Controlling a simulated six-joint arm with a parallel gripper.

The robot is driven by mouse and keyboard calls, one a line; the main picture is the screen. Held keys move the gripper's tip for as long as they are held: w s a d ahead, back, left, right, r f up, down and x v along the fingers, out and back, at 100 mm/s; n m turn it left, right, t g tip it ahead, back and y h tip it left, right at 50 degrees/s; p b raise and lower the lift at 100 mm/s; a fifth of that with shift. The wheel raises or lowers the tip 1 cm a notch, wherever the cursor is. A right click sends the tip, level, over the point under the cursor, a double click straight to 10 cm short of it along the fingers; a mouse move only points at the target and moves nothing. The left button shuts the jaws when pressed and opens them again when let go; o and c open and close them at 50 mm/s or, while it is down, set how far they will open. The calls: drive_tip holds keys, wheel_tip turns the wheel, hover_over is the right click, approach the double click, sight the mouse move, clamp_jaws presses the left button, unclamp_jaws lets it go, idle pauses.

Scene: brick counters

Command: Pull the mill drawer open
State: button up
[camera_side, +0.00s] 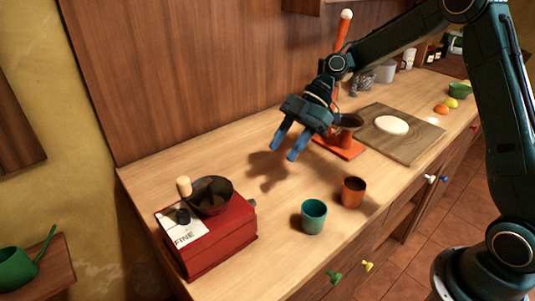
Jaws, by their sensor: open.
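The mill is a red box (225,237) at the left end of the wooden counter, with a dark bowl-shaped hopper (211,196), a pale wooden crank knob (184,187) and a white label reading "FINE" on top. I cannot make out its drawer or a drawer knob in this view. My gripper (287,147), with blue fingers, is open and empty. It hangs above the counter, to the right of and behind the mill, apart from it. Its fingers point down, and a shadow lies on the counter below.
A teal cup (313,217) and an orange-brown cup (353,192) stand right of the mill near the front edge. An orange-red lever device (347,151) stands behind my gripper, beside a wooden board (421,147) holding a white round item (391,125). A wooden wall backs the counter.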

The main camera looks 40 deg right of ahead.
sight(250, 200)
drive_tip(key=shift+a+f, duration=0.1)
drive_tip(key=x, duration=1.3)
drive_tip(key=shift+a+f, duration=0.2)
clamp_jaws()
